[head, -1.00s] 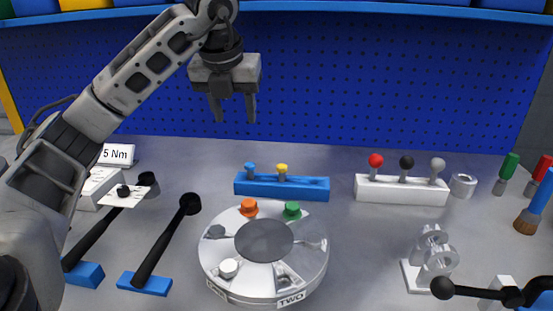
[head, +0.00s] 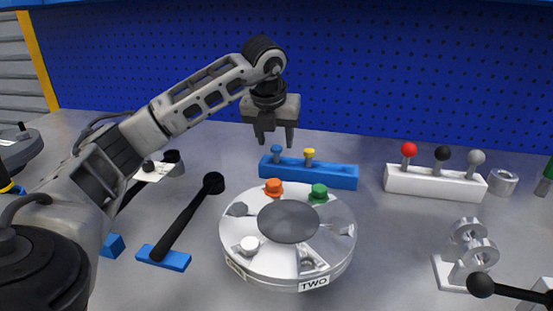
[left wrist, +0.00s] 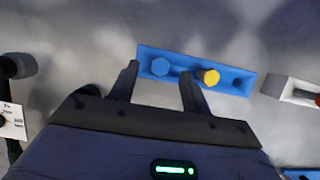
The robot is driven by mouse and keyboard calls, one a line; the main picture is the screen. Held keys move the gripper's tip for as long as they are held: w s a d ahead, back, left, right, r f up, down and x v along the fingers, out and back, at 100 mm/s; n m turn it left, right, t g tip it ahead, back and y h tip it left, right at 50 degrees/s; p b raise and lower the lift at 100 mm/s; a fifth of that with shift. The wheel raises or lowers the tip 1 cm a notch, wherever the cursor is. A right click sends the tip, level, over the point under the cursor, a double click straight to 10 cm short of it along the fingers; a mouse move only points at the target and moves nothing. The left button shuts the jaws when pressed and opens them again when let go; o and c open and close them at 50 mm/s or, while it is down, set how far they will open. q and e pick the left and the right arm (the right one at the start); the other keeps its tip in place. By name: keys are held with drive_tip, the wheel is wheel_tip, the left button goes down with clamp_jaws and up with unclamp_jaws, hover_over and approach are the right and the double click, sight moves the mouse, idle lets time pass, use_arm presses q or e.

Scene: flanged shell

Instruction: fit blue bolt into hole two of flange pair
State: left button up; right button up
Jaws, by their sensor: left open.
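The blue bolt (head: 277,151) stands in the blue holder block (head: 335,176), beside a yellow bolt (head: 309,155). Both bolts also show in the left wrist view, the blue one (left wrist: 160,67) and the yellow one (left wrist: 209,77). The round silver flange (head: 235,245) stands in front of the block, with an orange bolt (head: 273,187), a green bolt (head: 318,192) and a white bolt (head: 249,244) in it. Its TWO label (head: 313,283) faces front, below a fitting with no coloured bolt. My left gripper (head: 277,142) is open and empty above the blue bolt. My right gripper is not in view.
A white block (head: 435,184) with red, black and grey knobs stands right of the blue block, with a metal ring (head: 502,182) beyond. A black-handled tool (head: 180,225) on a blue base lies left of the flange.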

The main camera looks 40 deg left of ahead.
use_arm(q)
drive_tip(key=shift+x, duration=1.2)
clamp_jaws()
drive_tip(key=shift+r, duration=0.15)
